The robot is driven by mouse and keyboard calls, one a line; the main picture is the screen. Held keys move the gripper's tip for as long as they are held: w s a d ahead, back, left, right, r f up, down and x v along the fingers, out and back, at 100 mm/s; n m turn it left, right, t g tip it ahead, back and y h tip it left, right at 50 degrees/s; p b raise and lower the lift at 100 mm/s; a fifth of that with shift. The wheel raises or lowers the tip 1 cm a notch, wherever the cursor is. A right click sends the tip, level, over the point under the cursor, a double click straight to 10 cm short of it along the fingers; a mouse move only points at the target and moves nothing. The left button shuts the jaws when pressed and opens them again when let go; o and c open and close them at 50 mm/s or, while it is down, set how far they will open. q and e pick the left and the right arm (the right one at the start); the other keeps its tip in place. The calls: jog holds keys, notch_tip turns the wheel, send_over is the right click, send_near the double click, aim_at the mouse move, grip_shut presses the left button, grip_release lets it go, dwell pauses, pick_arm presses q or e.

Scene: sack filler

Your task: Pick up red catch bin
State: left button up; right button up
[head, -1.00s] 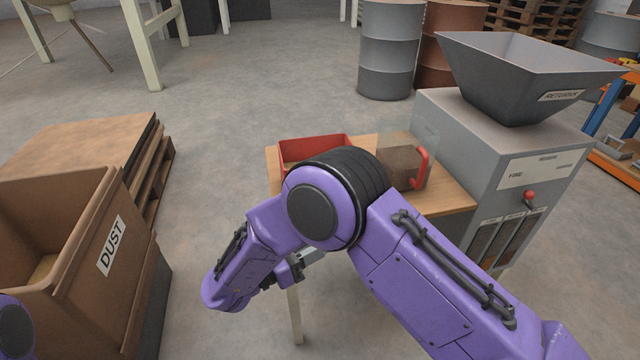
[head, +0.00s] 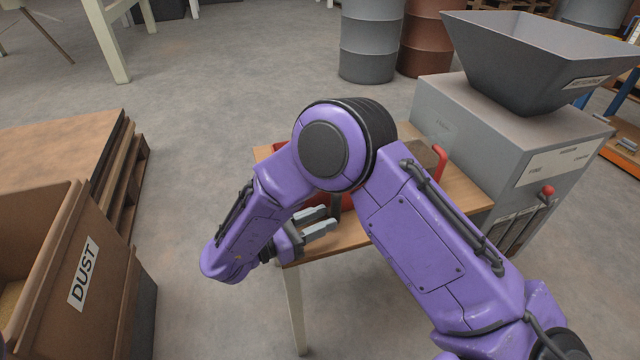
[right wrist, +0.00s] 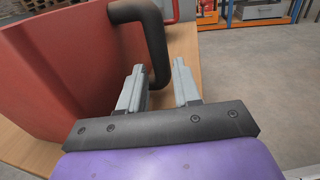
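The red catch bin (head: 281,147) stands on the small wooden table. In the head view my right arm hides most of it. In the right wrist view the bin's red wall (right wrist: 60,70) fills the left side, and its black handle (right wrist: 150,35) bends down ahead of the fingers. My right gripper (head: 322,221) is open at the table's near left part. In the right wrist view its two fingers (right wrist: 158,85) are apart, with the handle's lower end showing in the gap between them. I cannot tell whether they touch the handle. My left gripper is out of view.
The wooden table (head: 465,195) adjoins a grey machine (head: 470,125) with a hopper (head: 540,60) on top. A DUST bin (head: 115,270) and pallet stand left. Floor between is clear.

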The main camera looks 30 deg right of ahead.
aim_at(331, 215)
jog(key=d, duration=0.4)
jog(key=shift+s, duration=0.15)
jog(key=shift+r, duration=0.1)
grip_shut()
